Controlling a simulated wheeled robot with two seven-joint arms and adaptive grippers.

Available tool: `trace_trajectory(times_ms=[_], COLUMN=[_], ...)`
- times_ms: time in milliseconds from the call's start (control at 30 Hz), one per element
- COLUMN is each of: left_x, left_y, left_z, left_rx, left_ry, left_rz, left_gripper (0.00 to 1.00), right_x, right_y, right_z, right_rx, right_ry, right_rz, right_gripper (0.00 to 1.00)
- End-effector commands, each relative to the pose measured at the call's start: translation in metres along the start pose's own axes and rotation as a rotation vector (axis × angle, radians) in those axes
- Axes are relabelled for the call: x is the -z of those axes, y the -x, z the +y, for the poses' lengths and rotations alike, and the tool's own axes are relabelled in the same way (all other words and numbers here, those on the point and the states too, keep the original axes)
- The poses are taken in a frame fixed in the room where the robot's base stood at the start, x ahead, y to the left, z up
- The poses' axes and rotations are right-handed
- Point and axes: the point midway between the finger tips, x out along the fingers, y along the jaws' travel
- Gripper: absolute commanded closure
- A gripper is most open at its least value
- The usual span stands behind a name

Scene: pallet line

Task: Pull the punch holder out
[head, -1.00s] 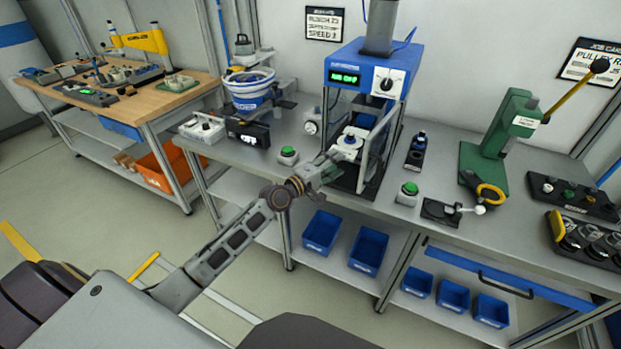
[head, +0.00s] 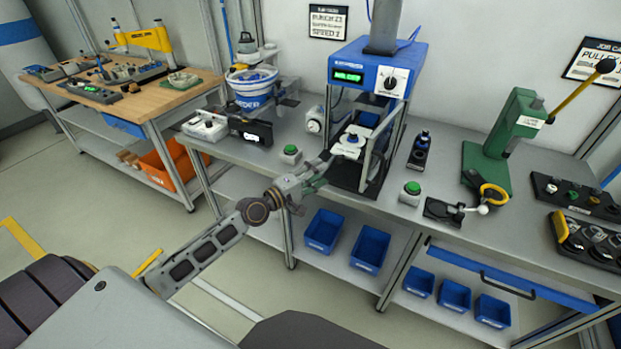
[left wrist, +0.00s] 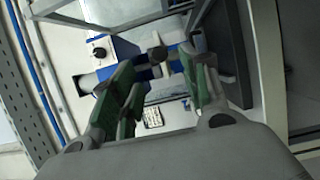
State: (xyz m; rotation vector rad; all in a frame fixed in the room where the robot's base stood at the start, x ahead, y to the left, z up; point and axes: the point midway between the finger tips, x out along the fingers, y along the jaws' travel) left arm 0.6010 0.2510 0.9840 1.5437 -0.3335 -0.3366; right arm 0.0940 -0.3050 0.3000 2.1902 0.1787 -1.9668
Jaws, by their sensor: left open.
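The blue press (head: 375,70) stands on the grey bench with its guard frame around the work space. Inside it, a white piece with a blue top (head: 350,142) sits low down; I cannot tell for sure whether this is the punch holder. My left gripper (head: 322,166) is open and empty, just in front of the press at the bench edge, apart from the white piece. In the left wrist view my fingers (left wrist: 160,78) are spread, with a dark round knob (left wrist: 157,54) beyond and between their tips and blue parts around it. My right gripper is out of view.
A green push button (head: 290,150) lies left of the press, another (head: 412,188) right of it. A black stand with a blue top (head: 420,150) and a green lever press (head: 500,140) stand further right. Blue bins (head: 370,250) sit on the shelf below.

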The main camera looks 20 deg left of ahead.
Motion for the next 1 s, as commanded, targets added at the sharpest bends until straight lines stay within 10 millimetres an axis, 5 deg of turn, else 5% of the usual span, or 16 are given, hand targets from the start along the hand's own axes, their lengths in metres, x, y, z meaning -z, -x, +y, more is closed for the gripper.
trace_trajectory(times_ms=[400, 1000], left_x=[0.0, 0.0], left_y=[0.023, 0.025], left_z=[-0.001, 0.0], left_rx=[0.002, 0.001], left_ry=[-0.001, 0.0], left_rz=[0.0, 0.0], left_gripper=[0.54, 0.54], right_x=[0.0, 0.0], right_y=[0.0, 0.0], right_z=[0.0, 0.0], right_rx=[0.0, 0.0], right_ry=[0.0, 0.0], right_rz=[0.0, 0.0], right_gripper=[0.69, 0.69])
